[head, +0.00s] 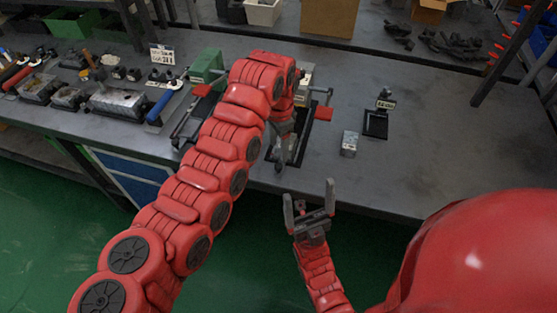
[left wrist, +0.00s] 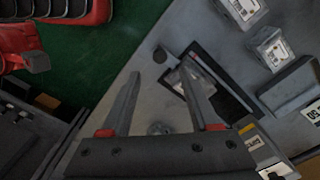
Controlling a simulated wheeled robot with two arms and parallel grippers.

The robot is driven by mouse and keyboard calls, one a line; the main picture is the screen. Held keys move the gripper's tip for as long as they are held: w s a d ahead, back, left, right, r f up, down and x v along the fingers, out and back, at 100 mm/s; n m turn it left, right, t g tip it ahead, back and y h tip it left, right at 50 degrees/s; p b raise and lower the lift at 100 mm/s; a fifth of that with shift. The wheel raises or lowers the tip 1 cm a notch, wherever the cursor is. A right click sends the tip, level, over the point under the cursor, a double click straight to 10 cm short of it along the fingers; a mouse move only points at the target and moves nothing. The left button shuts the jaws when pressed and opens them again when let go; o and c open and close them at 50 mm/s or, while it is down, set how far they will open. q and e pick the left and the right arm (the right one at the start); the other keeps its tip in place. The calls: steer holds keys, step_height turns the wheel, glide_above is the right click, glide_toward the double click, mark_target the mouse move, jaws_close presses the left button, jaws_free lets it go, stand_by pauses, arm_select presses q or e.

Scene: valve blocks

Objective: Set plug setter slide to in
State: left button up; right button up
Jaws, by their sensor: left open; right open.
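My left gripper (head: 281,160) points down near the table's front edge, beside a fixture with a red handle (head: 322,115) that my left arm partly hides. In the left wrist view its two fingers (left wrist: 158,105) are apart. A small round metal part (left wrist: 159,128) shows between them, and a black-framed fixture (left wrist: 228,92) lies by the right finger. No label readable here names the plug setter, and I cannot tell its slide's position. My right gripper (head: 309,200) is open and empty, in front of the table edge.
A green machine (head: 207,66) stands left of my left arm. A metal block (head: 349,143) and a small labelled stand (head: 383,107) are to the right. Valve blocks (head: 122,103) line the left side.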

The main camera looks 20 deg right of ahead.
mark_target(278, 165)
arm_select(q)
step_height(278, 165, down, 8)
steer(key=shift+r+p, duration=0.1)
steer(key=shift+p, duration=0.65)
jaws_close()
stand_by(0.9)
